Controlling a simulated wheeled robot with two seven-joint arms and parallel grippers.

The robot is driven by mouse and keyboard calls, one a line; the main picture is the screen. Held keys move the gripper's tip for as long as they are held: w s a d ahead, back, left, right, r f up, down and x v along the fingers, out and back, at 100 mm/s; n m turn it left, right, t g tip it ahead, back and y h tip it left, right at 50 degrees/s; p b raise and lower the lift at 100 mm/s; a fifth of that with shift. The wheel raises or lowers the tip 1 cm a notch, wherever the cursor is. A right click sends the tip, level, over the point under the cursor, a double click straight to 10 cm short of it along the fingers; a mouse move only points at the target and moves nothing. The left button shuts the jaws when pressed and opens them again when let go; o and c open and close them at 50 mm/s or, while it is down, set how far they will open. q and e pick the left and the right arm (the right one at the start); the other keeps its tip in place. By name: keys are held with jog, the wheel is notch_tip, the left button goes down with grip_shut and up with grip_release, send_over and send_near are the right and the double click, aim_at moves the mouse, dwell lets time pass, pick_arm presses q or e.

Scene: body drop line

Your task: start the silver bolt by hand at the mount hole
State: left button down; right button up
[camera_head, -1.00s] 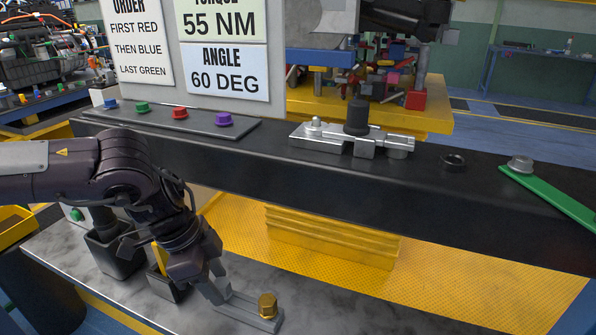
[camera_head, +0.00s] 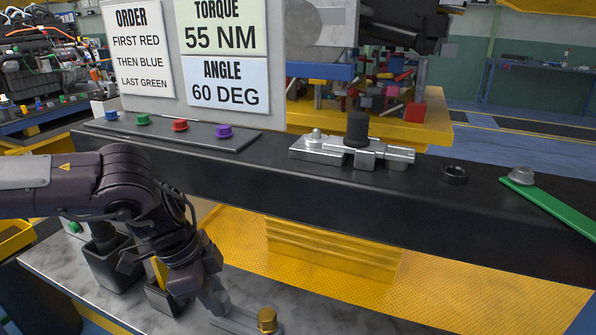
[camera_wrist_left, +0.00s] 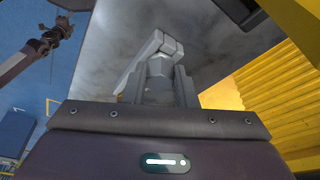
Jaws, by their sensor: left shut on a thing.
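My left gripper (camera_head: 216,304) reaches down to the grey bench at the bottom of the head view. It stands at the left end of a flat grey holder (camera_head: 236,318) with a gold bolt (camera_head: 267,319) at its right end. In the left wrist view the fingers (camera_wrist_left: 157,82) are shut on a grey piece, which I take for the silver bolt; the fingers hide most of it. On the black beam (camera_head: 300,193) a dark ring (camera_head: 454,174) lies right of a silver bracket (camera_head: 335,149); I cannot tell whether it is the mount hole. My right gripper is not in view.
A strip with coloured bolts (camera_head: 170,132) lies on the beam's left. A green bar (camera_head: 555,207) with a grey bolt head (camera_head: 521,175) lies at its right. Dark bins (camera_head: 112,266) stand close behind my left wrist. A yellow floor area (camera_head: 440,290) is clear.

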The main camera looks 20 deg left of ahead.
aim_at(224, 296)
pick_arm(q)
jog(key=shift+r+p, duration=1.65)
jog(key=shift+r, duration=0.55)
jog(key=shift+r+p, duration=0.95)
jog(key=shift+r, duration=0.4)
